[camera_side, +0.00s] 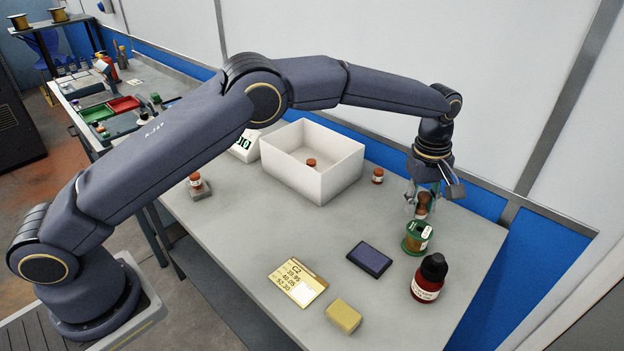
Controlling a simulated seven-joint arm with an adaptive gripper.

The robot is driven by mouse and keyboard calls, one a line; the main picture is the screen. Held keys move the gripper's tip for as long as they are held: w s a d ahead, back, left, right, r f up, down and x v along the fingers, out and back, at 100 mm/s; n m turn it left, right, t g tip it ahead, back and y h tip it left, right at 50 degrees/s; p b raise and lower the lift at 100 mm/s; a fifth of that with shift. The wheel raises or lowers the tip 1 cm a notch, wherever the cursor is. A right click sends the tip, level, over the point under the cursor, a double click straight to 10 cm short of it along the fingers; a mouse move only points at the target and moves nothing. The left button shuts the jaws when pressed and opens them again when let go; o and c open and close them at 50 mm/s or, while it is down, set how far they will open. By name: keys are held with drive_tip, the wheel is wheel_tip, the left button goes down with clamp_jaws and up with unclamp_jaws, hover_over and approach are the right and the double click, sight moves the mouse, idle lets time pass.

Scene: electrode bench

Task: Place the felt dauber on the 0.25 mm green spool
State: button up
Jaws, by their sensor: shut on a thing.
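My gripper (423,196) points down at the right of the bench and is shut on a small brown piece, which I take to be the felt dauber (422,206). The dauber is upright, and the fingers partly hide it. The green spool (417,237) with a pale label stands on the bench directly below the dauber. The dauber's lower end is at the spool's top in this view. I cannot tell whether they touch. The spool's size marking is too small to read.
A dark red bottle with a black cap (428,278) stands close in front of the spool. A dark blue pad (370,258), a yellow card (297,283) and a yellow block (344,315) lie nearby. A white box (335,182) and small brown bottles (378,176) stand farther back.

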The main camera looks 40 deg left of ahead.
sight(419, 229)
drive_tip(key=shift+w+d+f, duration=0.2)
drive_tip(key=shift+w+f, duration=0.25)
drive_tip(key=shift+f, duration=0.2)
drive_tip(key=shift+w+d+f, duration=0.2)
drive_tip(key=shift+w+f, duration=0.25)
drive_tip(key=shift+f, duration=1.5)
drive_tip(key=shift+f, duration=0.1)
drive_tip(key=o, duration=1)
drive_tip(key=shift+o, duration=0.2)
